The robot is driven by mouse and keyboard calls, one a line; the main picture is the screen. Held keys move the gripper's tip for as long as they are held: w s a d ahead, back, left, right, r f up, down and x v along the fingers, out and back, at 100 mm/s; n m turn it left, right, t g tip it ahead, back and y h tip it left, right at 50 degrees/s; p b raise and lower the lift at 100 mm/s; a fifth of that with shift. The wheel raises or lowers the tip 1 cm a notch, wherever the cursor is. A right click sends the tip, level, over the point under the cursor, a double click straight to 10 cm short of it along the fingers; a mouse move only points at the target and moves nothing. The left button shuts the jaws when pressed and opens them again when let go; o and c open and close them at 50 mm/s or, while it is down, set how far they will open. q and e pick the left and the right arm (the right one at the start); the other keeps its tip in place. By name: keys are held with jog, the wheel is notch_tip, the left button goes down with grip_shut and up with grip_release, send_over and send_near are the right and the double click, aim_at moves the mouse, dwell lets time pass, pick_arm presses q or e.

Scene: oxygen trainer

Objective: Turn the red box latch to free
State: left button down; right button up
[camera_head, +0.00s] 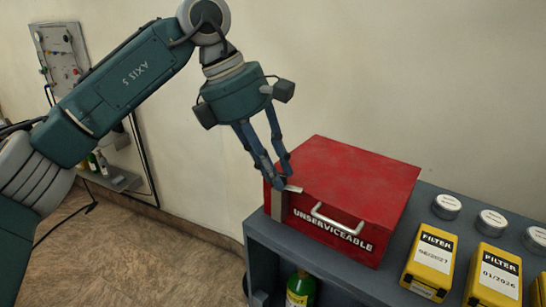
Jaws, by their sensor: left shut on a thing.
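The red box (355,181) stands on the grey cabinet and is marked "UNSERVICEABLE" on its front. A silver handle (338,221) is on its front. A small pale metal latch (293,189) shows at the front left of the box, above a grey strip (277,203). My left gripper (279,184) reaches down from above at that corner, and its fingers are shut on the latch. The fingertips hide part of the latch. My right gripper is not in view.
The grey cabinet (262,235) also bears yellow filter boxes (431,262) and several round silver-lidded canisters (446,206) right of the red box. A green bottle (300,288) stands on the shelf below. A wall panel (60,55) is at far left.

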pick_arm(q)
jog(key=shift+w+d+r+m+g+p, duration=0.1)
jog(key=shift+r+m+g+p, duration=0.1)
jog(key=shift+m+p, duration=0.35)
jog(key=shift+d+r+m+g+p, duration=0.1)
jog(key=shift+m+g+p, duration=0.15)
jog(key=shift+m, duration=0.4)
jog(key=shift+f+m, duration=0.15)
jog(key=shift+m, duration=0.25)
jog(key=c, duration=1.7)
grip_release()
jog(key=shift+c, duration=0.2)
jog(key=shift+o, duration=0.9)
jog(key=shift+d, duration=0.2)
